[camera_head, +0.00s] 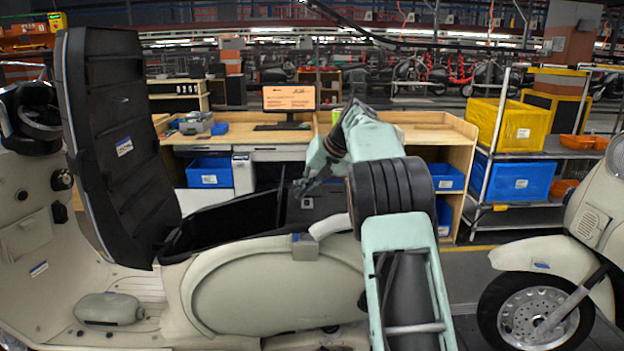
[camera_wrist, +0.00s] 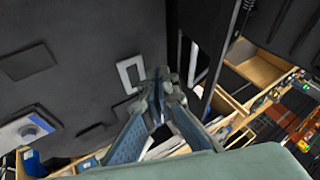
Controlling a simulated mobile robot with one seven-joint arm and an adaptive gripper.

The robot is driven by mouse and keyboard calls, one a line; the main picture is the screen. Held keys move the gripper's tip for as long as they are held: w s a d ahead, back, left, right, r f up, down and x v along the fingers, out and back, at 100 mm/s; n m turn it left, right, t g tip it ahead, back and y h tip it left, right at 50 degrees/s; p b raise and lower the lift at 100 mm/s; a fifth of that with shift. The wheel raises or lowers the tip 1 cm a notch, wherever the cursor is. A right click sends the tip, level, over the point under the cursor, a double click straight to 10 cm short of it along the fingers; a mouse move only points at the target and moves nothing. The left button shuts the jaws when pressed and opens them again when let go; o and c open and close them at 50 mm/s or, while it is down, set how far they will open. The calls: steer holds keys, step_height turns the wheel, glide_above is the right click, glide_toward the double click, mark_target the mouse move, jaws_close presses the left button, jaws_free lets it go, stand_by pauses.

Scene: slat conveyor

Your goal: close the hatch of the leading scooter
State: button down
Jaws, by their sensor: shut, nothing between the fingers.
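The leading scooter (camera_head: 270,290) is cream and stands at the left and middle of the head view, facing left. Its hatch (camera_head: 110,120), the black seat lid, stands up almost vertical, with its ribbed underside and a small label toward the right. The open black compartment (camera_head: 235,222) lies right of it. My gripper (camera_head: 300,187) is above the compartment's rear end, right of the hatch and apart from it. In the wrist view my gripper (camera_wrist: 163,100) is shut and empty, with a dark panel (camera_wrist: 80,50) filling the left side; I cannot tell which part this is.
Another cream scooter (camera_head: 550,260) stands at the right edge. Behind is a wooden workbench (camera_head: 440,132) with a monitor (camera_head: 290,97) and blue bins (camera_head: 209,172). A rack at the right holds a yellow bin (camera_head: 505,123). The space above the open compartment is largely free.

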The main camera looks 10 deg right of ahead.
steer(key=shift+w+a+r, duration=0.1)
steer(key=shift+w+a, duration=0.05)
steer(key=shift+a, duration=0.65)
steer(key=shift+w+a+r, duration=0.1)
steer(key=shift+a, duration=0.7)
steer(key=shift+a, duration=0.1)
